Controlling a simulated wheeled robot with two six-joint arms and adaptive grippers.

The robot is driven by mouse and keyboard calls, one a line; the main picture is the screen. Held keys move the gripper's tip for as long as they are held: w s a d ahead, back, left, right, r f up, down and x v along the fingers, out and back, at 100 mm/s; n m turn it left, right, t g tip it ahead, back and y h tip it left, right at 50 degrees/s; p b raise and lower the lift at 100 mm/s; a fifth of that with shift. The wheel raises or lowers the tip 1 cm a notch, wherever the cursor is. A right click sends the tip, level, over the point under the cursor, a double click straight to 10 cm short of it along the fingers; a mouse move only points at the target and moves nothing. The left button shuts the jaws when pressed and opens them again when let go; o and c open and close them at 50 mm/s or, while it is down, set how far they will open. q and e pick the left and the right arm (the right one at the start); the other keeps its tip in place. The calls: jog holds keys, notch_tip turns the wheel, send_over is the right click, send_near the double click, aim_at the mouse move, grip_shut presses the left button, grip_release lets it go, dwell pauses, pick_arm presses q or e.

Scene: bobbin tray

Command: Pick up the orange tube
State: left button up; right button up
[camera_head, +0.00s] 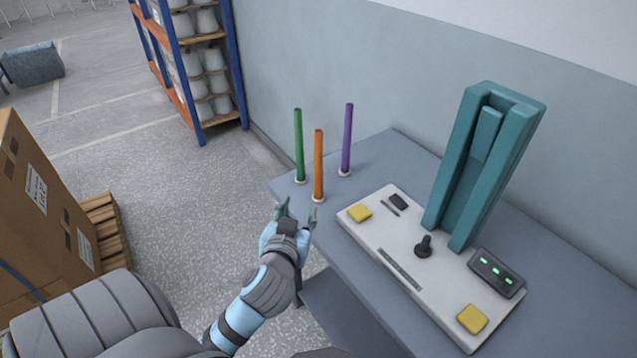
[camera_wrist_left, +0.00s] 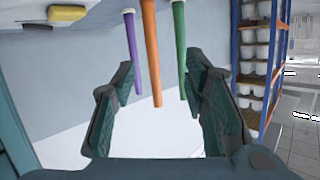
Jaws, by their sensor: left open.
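The orange tube (camera_head: 319,163) stands upright in a small pale base on the grey-blue table, between the green tube (camera_head: 299,145) and the purple tube (camera_head: 347,138) and a little nearer to me. My left gripper (camera_head: 298,211) is open and empty, just short of the orange tube's base. In the left wrist view, which is upside down, the orange tube (camera_wrist_left: 151,50) appears between the two open fingers, beyond them and apart from them. The purple tube (camera_wrist_left: 134,50) and green tube (camera_wrist_left: 179,45) flank it there. My right gripper is not in view.
A white control panel (camera_head: 408,262) with yellow buttons and a joystick lies right of the tubes, with a tall teal holder (camera_head: 458,190) rising from it. A wall is behind the table. A blue-orange shelf (camera_head: 185,95) and a cardboard box (camera_head: 38,215) stand left.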

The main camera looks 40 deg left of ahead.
aim_at(318, 142)
pick_arm(q)
jog(key=w+a+r+t+y, duration=0.1)
jog(key=w+a+r+t, duration=0.15)
jog(key=w+r, duration=0.4)
jog(key=shift+n+t, duration=0.25)
jog(key=shift+n, duration=0.15)
jog(key=x, duration=1)
jog(key=shift+w+d+r, duration=0.1)
jog(key=shift+w+r, duration=0.2)
jog(key=shift+w, duration=0.1)
grip_shut()
